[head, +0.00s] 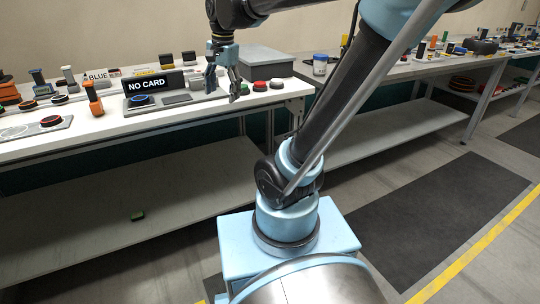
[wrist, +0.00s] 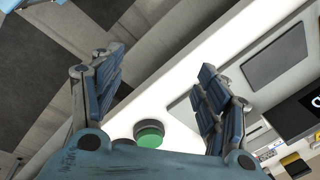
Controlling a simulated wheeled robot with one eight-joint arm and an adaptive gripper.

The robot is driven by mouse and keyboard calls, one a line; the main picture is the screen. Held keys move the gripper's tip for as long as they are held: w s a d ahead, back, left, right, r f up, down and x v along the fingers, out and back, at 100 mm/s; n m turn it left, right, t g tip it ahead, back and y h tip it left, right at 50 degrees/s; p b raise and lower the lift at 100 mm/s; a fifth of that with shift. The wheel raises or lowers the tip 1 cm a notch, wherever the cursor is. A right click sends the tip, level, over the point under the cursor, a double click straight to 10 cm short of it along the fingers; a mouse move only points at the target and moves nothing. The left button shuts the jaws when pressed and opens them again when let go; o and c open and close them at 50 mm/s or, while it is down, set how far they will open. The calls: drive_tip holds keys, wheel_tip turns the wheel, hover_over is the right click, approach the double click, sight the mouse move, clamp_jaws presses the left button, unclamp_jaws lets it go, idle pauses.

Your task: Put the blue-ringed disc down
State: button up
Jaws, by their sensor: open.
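A dark disc with a blue ring (head: 138,99) lies flat on a grey panel in front of the black NO CARD sign (head: 155,84), in the head view. My gripper (head: 222,90) is to the right of this disc, over the right end of the panel and near the table's front edge. Its fingers are apart and nothing is between them. In the wrist view my open gripper (wrist: 162,100) points down past the table edge, with a green-topped button (wrist: 149,134) below. The blue-ringed disc does not show in the wrist view.
An orange upright tool (head: 93,99) and a red-ringed disc (head: 51,121) are to the left.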

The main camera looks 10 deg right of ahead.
drive_tip(key=s+d+f+n, duration=0.4)
drive_tip(key=s+d+f, duration=0.2)
drive_tip(key=f, duration=0.3)
drive_tip(key=s+d+f+n+t+h, duration=0.1)
drive_tip(key=s+d+f+n, duration=0.3)
drive_tip(key=s+d+f, duration=0.2)
wheel_tip(320, 180, down, 3)
drive_tip(key=shift+s+d+f+n, duration=0.1)
drive_tip(key=shift+s+d+n, duration=0.2)
drive_tip(key=shift+s, duration=0.85)
